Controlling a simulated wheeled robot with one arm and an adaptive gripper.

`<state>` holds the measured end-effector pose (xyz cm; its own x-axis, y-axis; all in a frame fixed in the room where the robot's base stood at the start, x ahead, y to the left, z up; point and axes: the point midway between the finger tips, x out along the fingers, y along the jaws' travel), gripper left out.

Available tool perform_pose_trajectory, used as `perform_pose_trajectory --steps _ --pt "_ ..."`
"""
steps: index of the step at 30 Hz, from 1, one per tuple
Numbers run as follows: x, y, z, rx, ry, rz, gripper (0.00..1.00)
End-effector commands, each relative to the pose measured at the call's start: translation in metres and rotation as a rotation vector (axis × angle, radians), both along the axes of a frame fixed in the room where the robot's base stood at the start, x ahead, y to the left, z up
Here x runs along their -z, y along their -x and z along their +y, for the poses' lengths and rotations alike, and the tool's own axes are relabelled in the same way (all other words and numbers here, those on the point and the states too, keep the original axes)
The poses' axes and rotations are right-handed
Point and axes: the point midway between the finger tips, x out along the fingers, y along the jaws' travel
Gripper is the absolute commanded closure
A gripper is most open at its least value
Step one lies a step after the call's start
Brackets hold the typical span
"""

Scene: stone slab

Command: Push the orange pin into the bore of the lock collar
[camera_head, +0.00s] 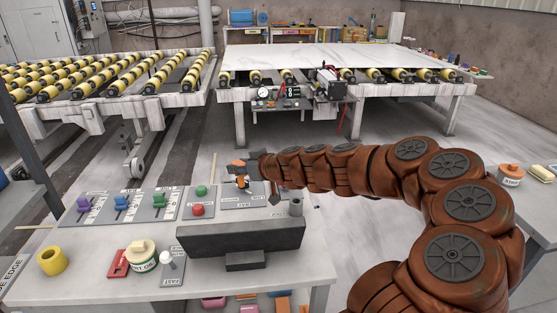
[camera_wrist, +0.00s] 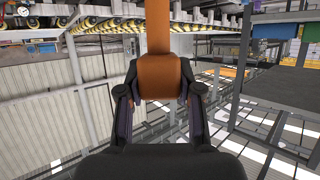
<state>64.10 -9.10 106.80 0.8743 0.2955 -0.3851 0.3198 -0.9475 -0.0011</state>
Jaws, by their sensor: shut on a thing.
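My gripper (camera_head: 247,167) is over the far right part of the near table, at the end of my brown arm. In the wrist view its two dark fingers (camera_wrist: 160,92) are closed on both sides of the thick head of the orange pin (camera_wrist: 158,75). The pin's thinner shaft runs away from the gripper and out of the top of that view. In the head view only a small orange bit of the pin (camera_head: 238,163) shows beside the fingers.
Plates with purple (camera_head: 83,204), blue (camera_head: 121,203), green (camera_head: 158,201) and red (camera_head: 198,209) knobs line the table's far side. A dark panel (camera_head: 240,236) stands in front, with a grey cylinder (camera_head: 296,207) behind it.

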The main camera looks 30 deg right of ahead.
Motion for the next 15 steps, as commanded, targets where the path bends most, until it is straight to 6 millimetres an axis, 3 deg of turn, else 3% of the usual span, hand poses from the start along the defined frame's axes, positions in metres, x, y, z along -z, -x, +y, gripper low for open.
perform_pose_trajectory --steps 1,6,15 --pt "0.005 0.002 -0.017 0.0 -0.002 0.002 1.0" --pt "0.016 0.016 -0.061 -0.069 0.001 0.002 1.0" --pt "0.012 0.045 -0.121 -0.202 0.003 0.001 1.0"
